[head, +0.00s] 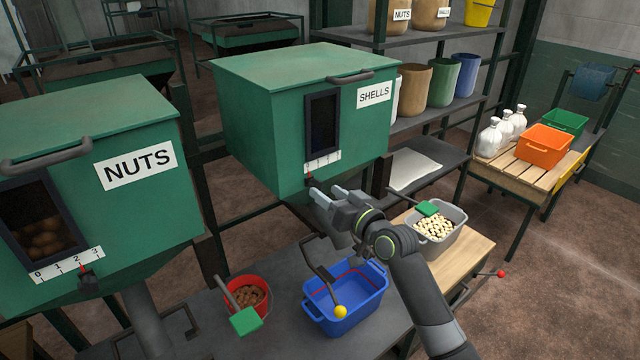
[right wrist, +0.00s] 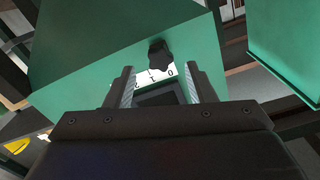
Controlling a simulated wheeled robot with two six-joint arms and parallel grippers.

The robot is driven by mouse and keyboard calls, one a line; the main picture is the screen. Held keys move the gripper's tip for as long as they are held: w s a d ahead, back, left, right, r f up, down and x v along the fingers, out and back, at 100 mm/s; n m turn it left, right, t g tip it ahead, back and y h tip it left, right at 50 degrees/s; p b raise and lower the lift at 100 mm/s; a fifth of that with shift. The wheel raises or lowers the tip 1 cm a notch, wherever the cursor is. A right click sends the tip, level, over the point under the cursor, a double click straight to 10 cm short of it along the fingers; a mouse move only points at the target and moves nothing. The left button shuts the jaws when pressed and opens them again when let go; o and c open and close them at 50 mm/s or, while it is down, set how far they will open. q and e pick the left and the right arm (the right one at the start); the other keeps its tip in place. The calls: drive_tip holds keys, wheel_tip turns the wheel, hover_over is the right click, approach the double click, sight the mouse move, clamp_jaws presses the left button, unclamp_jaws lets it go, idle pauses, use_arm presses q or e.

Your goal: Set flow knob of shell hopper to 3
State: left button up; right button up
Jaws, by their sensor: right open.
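The green shell hopper (head: 250,130), labelled SHELLS, stands in the middle of the head view. Below its dark window is a white scale (head: 322,162); its flow knob (head: 309,181) is small, dark and near the scale's left, low end. In the right wrist view the black knob (right wrist: 160,54) shows beside the scale (right wrist: 152,75), seen upside down, with the 0 at right. My right gripper (head: 326,196) is open, just below and in front of the knob. In the wrist view the knob lies beyond the fingertips (right wrist: 160,72), apart from them. My left gripper is not in view.
The nuts hopper (head: 130,215) stands at left with its own scale (head: 66,265) and knob. Below are a red bucket (head: 262,308) of nuts, a blue bin (head: 373,292) with a yellow ball-tipped bar, and a grey bin (head: 458,240) of pale pieces. Floor at right is clear.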

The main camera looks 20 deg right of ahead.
sight(318, 186)
drive_tip(key=shift+x, duration=1.85)
clamp_jaws()
